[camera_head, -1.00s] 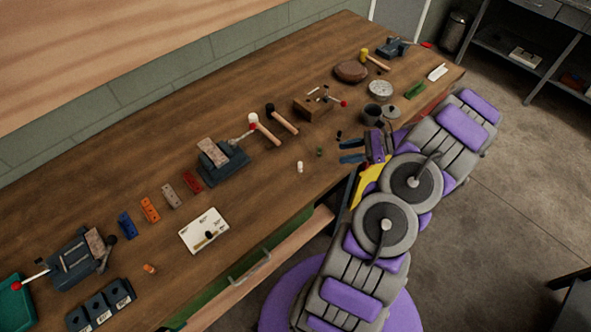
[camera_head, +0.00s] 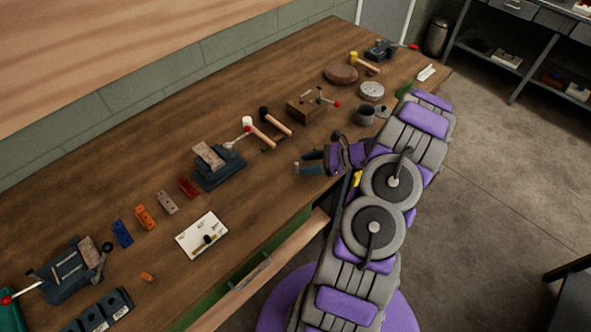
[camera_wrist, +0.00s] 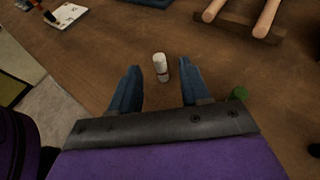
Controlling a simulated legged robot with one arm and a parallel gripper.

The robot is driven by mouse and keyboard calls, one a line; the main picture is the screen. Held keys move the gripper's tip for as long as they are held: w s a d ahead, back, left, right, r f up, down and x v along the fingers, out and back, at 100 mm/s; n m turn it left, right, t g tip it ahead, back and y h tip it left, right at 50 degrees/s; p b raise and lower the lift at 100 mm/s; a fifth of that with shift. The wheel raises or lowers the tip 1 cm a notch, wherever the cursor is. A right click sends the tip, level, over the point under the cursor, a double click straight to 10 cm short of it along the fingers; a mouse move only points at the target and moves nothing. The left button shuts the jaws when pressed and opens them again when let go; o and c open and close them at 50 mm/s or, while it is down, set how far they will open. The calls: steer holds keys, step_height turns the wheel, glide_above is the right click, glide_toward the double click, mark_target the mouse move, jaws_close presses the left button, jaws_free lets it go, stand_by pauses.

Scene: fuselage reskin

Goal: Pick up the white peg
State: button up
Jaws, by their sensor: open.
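The white peg (camera_wrist: 160,68) is a short white cylinder with a dark band, on the wooden bench in the wrist view. My gripper (camera_head: 298,162) is open, its two blue fingers low over the bench near its front edge. In the wrist view the peg lies in the gap between the fingertips, apart from both fingers. In the head view I cannot clearly make out the peg beside the fingers.
A small green piece (camera_wrist: 240,93) is close to the right finger. Mallets (camera_head: 263,134) lie behind the gripper, and a vise (camera_head: 218,163) stands to the left. A white card (camera_head: 203,234) lies nearer the front left.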

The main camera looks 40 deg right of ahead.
mark_target(297, 167)
steer(key=shift+w+a+f, duration=0.35)
steer(key=shift+a+f, duration=0.05)
steer(key=shift+a, duration=0.05)
steer(key=shift+w+a+f+b, duration=0.2)
steer(key=shift+w+f+b, duration=0.2)
steer(key=shift+w+f, duration=0.1)
steer(key=shift+w+a+f+b, duration=0.15)
steer(key=shift+w+f+b, duration=0.2)
steer(key=shift+w, duration=0.15)
steer(key=shift+w+a+f, duration=0.1)
steer(key=shift+w+a, duration=0.05)
steer(key=shift+a+r, duration=0.2)
steer(key=shift+a, duration=0.5)
steer(key=shift+c, duration=1.6)
steer(key=shift+d+f, duration=0.1)
steer(key=shift+d, duration=0.45)
jaws_close()
steer(key=shift+a, duration=0.2)
